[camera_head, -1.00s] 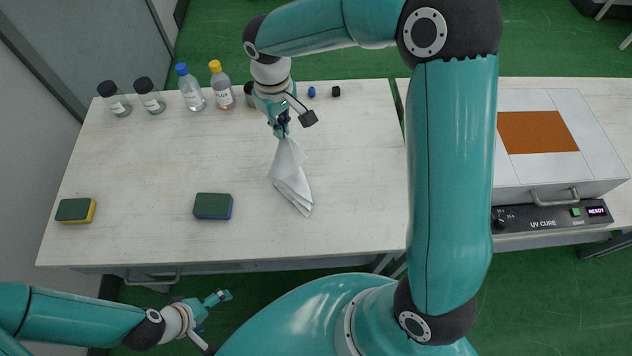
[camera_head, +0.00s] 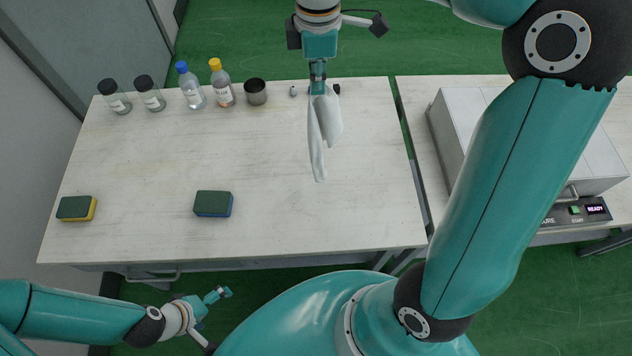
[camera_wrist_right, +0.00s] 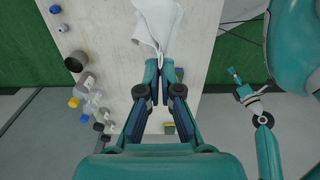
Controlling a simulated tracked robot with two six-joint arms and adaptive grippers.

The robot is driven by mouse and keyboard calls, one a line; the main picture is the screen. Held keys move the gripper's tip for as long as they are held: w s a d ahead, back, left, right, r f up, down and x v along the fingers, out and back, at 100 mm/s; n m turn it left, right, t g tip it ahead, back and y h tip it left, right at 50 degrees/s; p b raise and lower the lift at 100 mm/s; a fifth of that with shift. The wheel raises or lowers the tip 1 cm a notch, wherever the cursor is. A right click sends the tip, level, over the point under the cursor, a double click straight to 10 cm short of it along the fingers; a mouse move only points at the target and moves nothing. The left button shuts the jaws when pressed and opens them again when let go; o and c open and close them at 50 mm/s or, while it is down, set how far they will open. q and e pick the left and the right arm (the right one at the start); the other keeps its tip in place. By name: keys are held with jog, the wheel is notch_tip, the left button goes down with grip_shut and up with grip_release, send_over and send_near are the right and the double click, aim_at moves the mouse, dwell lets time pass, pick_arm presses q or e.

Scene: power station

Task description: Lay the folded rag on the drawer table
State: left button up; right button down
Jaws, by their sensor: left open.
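The white folded rag (camera_head: 323,130) hangs from my right gripper (camera_head: 318,88) over the back right part of the drawer table (camera_head: 130,170). It narrows to a point at its lower end; I cannot tell whether that end touches the tabletop. In the right wrist view the rag (camera_wrist_right: 158,22) extends from the tips of the right gripper (camera_wrist_right: 160,68), whose fingers are close together on it. My left gripper (camera_head: 218,296) is open and empty, in front of the table's front edge and apart from the rag.
Several bottles and jars (camera_head: 190,85) and a metal cup (camera_head: 255,92) line the back edge. Two sponges (camera_head: 213,204) (camera_head: 76,208) lie toward the front. The table's middle is clear. A UV cure box (camera_head: 465,120) stands on the right bench, partly behind my right arm.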

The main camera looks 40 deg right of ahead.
notch_tip(320, 180, down, 9)
jog(key=b, duration=0.7)
jog(key=shift+r, duration=0.15)
dwell(0.3)
jog(key=w+d+r+n+p, duration=0.1)
jog(key=w+d+n, duration=0.3)
jog(key=w+n, duration=0.3)
jog(key=w+d+r+n+p, duration=0.1)
jog(key=w+d+n, duration=0.4)
jog(key=w+n, duration=0.2)
jog(key=shift+w+d+r+n, duration=0.25)
jog(key=shift+w+n, duration=0.15)
jog(key=shift+w, duration=0.4)
jog(key=shift+f, duration=0.1)
